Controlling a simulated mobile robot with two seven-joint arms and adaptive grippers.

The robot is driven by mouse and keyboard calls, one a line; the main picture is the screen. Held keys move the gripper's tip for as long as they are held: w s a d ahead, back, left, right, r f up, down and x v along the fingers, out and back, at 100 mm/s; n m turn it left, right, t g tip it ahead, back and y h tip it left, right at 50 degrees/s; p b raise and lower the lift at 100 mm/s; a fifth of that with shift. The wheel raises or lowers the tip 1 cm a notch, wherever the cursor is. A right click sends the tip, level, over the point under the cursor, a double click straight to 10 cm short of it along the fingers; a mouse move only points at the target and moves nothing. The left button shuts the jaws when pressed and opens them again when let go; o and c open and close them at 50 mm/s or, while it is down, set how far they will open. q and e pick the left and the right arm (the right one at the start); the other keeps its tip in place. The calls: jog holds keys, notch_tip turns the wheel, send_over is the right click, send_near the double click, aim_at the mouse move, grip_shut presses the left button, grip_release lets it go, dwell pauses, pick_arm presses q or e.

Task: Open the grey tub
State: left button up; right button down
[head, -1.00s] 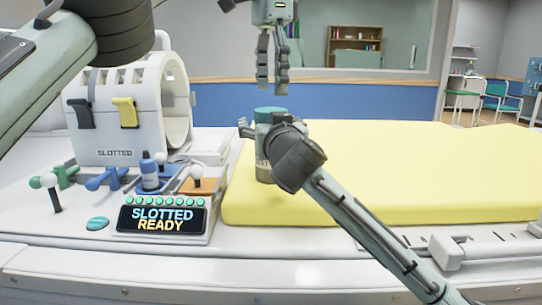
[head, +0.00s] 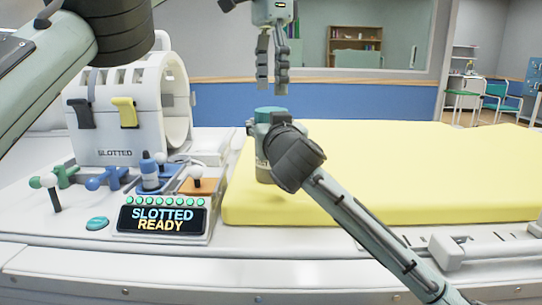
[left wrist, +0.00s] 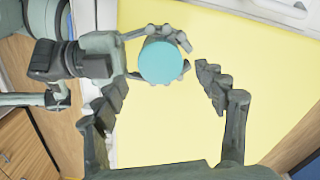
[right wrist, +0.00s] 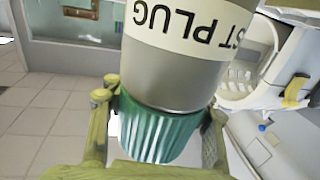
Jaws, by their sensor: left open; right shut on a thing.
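The grey tub (head: 262,172) stands upright at the left edge of the yellow bed pad, with its teal lid (head: 270,114) on top. The round lid top (left wrist: 160,61) shows in the left wrist view. In the right wrist view the tub (right wrist: 180,70) shows its lettering upside down and its ribbed green lid (right wrist: 155,130). My right gripper (right wrist: 160,108) is shut on the tub, fingers on either side near where lid and body meet. My left gripper (head: 272,90) is open and empty, pointing down just above the lid.
A white ring-shaped machine (head: 130,110) marked SLOTTED stands at the left. A console (head: 162,218) with a display and several small levers is in front of it. The yellow pad (head: 400,180) is clear to the right. A window wall is behind.

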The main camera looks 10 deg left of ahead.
jog(key=c, duration=0.6)
grip_release()
